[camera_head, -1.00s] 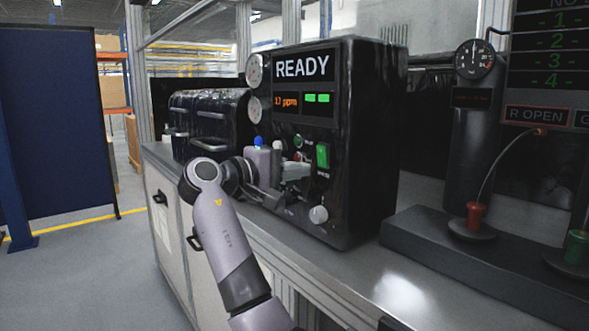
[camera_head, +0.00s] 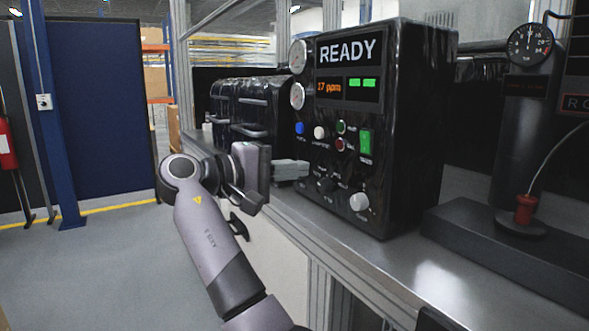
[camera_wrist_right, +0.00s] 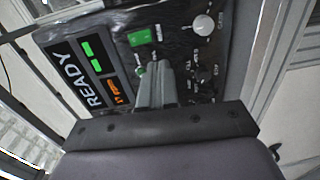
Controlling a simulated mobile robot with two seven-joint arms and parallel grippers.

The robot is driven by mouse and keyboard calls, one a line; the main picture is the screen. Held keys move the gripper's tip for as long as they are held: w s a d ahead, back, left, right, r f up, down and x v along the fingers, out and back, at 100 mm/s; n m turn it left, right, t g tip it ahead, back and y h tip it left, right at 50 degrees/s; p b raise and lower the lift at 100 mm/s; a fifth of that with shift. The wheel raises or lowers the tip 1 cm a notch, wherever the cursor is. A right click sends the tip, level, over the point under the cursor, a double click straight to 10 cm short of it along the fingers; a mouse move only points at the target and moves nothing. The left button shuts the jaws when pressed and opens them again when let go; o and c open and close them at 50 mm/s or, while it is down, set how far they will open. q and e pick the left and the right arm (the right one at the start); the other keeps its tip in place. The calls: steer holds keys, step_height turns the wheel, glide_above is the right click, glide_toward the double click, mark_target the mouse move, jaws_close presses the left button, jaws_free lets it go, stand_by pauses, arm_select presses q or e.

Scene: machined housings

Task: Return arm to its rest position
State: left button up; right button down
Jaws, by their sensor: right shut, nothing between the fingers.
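My right arm reaches up from the bottom of the head view, and its gripper (camera_head: 303,169) is in front of the black control box (camera_head: 425,130). The gripper is shut and empty, its fingers pointing right toward the lower part of the panel. In the right wrist view the shut fingers (camera_wrist_right: 155,85) lie in front of the panel near the green switch (camera_wrist_right: 141,37); I cannot tell the exact gap. The box's display reads READY (camera_head: 347,52), with 17 ppm and two green blocks below. My left gripper is not in view.
The box stands on a metal counter (camera_head: 440,275). Black units with handles (camera_head: 240,105) are behind it at left. A gauge column (camera_head: 520,120) and a red-knobbed fitting (camera_head: 524,210) stand at right. Open floor (camera_head: 110,265) lies at left.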

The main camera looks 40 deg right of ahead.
steer(key=w+d+f+n+t+y+p, duration=0.1)
steer(key=w+f+n+t, duration=0.25)
steer(key=f, duration=0.55)
steer(key=w+d+f+n+t+y, duration=0.15)
steer(key=f+t, duration=0.25)
steer(key=f, duration=0.5)
steer(key=s+a+f+n+t+y, duration=0.1)
steer(key=a+f+n+t+y, duration=0.15)
steer(key=f, duration=0.55)
steer(key=s+a+f+n+t+y, duration=0.1)
steer(key=s+a+f+y, duration=0.15)
steer(key=f, duration=0.55)
steer(key=s+a+f+t+y+p, duration=0.1)
steer(key=s+a+f+y, duration=0.2)
steer(key=s+f, duration=0.15)
steer(key=s+a+f+y+p, duration=0.1)
steer(key=s+a+f+y, duration=0.25)
steer(key=f, duration=0.25)
steer(key=s+a+f+m+y, duration=0.1)
steer(key=s+a+m+y, duration=0.1)
steer(key=s, duration=0.5)
steer(key=s+a+f+m+y, duration=0.1)
steer(key=s+a+m+y, duration=0.2)
steer(key=s, duration=0.5)
steer(key=shift+a+p, duration=0.35)
steer(key=shift+a, duration=0.1)
steer(key=shift+s+d+f, duration=0.1)
steer(key=shift+s, duration=0.05)
